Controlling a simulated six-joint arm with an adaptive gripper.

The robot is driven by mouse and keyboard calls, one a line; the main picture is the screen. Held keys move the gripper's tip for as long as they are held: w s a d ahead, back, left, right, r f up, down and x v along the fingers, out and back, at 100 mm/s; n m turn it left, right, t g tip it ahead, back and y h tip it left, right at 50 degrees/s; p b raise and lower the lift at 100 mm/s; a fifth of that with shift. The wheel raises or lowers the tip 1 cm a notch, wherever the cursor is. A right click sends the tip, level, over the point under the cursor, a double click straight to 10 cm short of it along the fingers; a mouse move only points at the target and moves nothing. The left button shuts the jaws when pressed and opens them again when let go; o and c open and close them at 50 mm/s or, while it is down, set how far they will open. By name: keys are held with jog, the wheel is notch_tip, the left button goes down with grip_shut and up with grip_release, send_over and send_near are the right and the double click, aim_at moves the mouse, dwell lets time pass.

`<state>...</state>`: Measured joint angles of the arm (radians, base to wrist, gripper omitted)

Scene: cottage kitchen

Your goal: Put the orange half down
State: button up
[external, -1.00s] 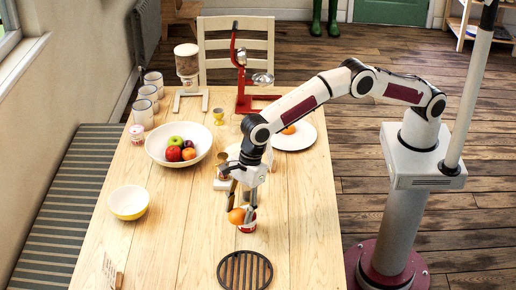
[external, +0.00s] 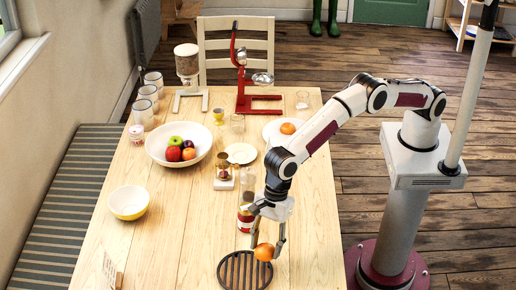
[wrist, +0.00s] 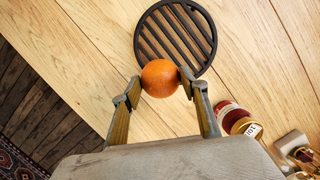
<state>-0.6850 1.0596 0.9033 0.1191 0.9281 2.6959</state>
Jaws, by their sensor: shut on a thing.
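My gripper (external: 267,244) is shut on the orange half (external: 264,252), which shows its rounded orange skin. In the wrist view the orange half (wrist: 160,78) sits between the two fingertips and its cut face is hidden. In the external view it appears over the right part of the round dark slatted trivet (external: 236,283). In the wrist view the trivet (wrist: 205,30) lies beyond it. I cannot tell how high the orange half is above the table.
A yellow and white bowl (external: 128,203) and a fruit bowl (external: 155,155) are at left. A plate with another orange piece (external: 288,128) is at the back. The table's (external: 180,235) left front is mostly clear.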

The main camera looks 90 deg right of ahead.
aim_at(266, 263)
jog(key=shift+f, duration=2.5)
jog(key=shift+f, duration=0.1)
jog(key=o, duration=0.7)
jog(key=shift+v, duration=6.15)
jog(key=shift+a, duration=0.1)
